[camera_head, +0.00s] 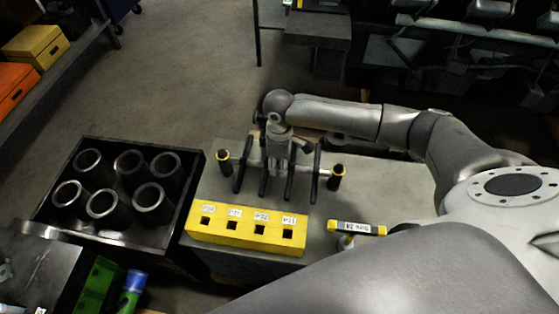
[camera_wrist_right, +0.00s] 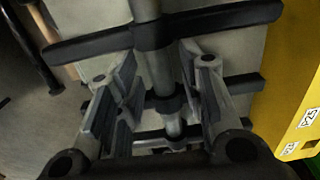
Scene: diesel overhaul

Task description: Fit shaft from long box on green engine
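A grey metal shaft (camera_head: 310,170) with several black crossbars lies across a light grey top in the head view. Black ends with yellow rings show at its left and right. In the right wrist view the shaft (camera_wrist_right: 156,70) runs between the two fingers. My right gripper (camera_head: 281,150) is over the shaft's middle. In the right wrist view its fingers (camera_wrist_right: 158,98) are apart on either side of the shaft, with gaps visible. My left gripper is not in view. I cannot identify the green engine or the long box for certain.
A yellow block (camera_head: 247,231) with labelled square holes stands in front of the shaft. A black crate (camera_head: 190,200) at left holds several dark cylinders. A yellow-topped labelled piece (camera_head: 357,228) stands at right. A green object (camera_head: 97,285) is at the lower left. Open floor lies behind.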

